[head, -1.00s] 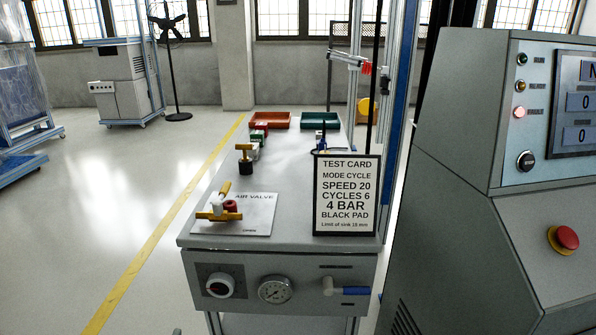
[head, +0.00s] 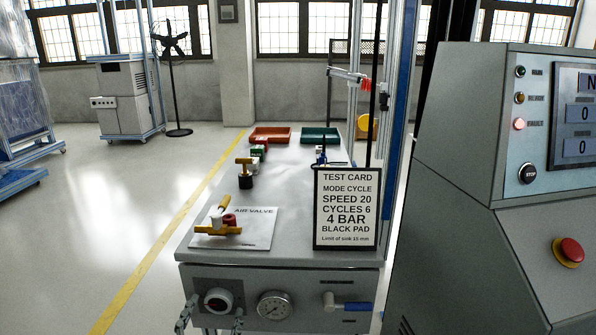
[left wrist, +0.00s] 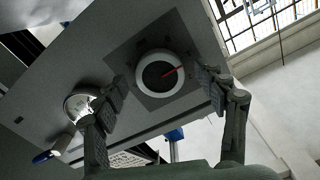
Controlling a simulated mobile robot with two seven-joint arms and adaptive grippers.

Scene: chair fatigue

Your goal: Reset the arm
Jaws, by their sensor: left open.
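My left gripper (head: 213,310) is open at the front panel of the grey bench (head: 290,252). Its two fingers stand on either side of the round black-and-white knob (head: 217,300), with its red pointer. The left wrist view shows the gripper (left wrist: 160,84) with its fingers spread around the knob (left wrist: 160,73); I cannot tell whether they touch it. The round gauge (head: 274,305) sits right of the knob, and a blue-handled lever (head: 350,306) farther right. My right gripper is not in view.
A framed test card (head: 346,208) stands at the bench's right front. A yellow-handled valve (head: 217,222) lies on a white AIR VALVE sheet (head: 258,228). Red (head: 270,135) and green (head: 319,136) trays sit at the back. A grey control console (head: 470,210) stands close on the right.

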